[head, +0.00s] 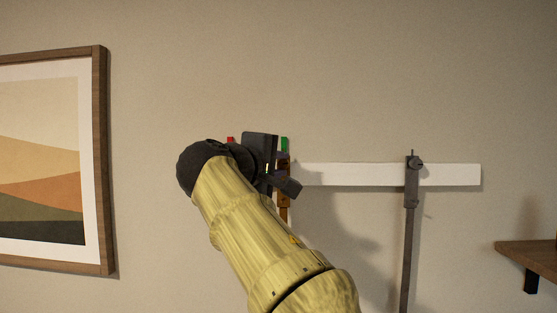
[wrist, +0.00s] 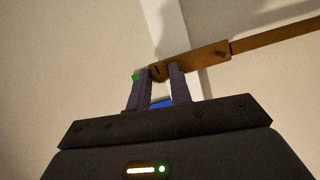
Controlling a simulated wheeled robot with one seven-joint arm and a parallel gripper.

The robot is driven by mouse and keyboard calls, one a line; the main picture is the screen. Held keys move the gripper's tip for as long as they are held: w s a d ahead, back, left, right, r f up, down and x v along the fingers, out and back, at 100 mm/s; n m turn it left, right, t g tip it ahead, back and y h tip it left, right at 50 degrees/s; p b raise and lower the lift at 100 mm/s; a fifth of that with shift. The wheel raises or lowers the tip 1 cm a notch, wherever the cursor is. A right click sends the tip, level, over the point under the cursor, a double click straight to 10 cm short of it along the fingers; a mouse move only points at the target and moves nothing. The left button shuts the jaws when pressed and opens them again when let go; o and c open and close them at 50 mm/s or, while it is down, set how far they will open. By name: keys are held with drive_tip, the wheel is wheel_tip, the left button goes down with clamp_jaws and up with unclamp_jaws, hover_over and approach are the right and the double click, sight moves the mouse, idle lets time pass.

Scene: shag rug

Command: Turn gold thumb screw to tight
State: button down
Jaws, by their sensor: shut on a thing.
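In the wrist view, my gripper (wrist: 160,84) has its two fingers closed around the gold thumb screw (wrist: 158,73), of which only a small brownish part shows between the fingertips. The screw sits at the end of a gold-brown bracket (wrist: 205,60) by the white rail. In the head view, my gripper (head: 268,165) is up at the left end of the white rail (head: 340,174) and hides the screw. A strip of the gold-brown bracket (head: 284,208) shows below it. A green mark (head: 285,144) and a red mark (head: 230,140) show on either side of my gripper.
A dark clamp (head: 411,185) with a thin screw on top and a long rod below hangs on the rail's right part. A blue patch (wrist: 162,103) shows between my fingers. A framed picture (head: 103,160) hangs at left, a wooden shelf (head: 525,248) at right.

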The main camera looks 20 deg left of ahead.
drive_tip(key=shift+m+g, duration=0.4)
drive_tip(key=shift+m, duration=0.4)
drive_tip(key=c, duration=1.3)
unclamp_jaws()
drive_tip(key=shift+o, duration=0.2)
drive_tip(key=shift+s, duration=0.1)
drive_tip(key=s+a+r+b, duration=0.1)
drive_tip(key=s, duration=0.7)
drive_tip(key=s+a+b, duration=0.1)
drive_tip(key=s+b, duration=0.1)
drive_tip(key=s, duration=0.7)
drive_tip(key=shift+a+r, duration=0.25)
drive_tip(key=shift+r, duration=0.1)
drive_tip(key=shift+w, duration=0.1)
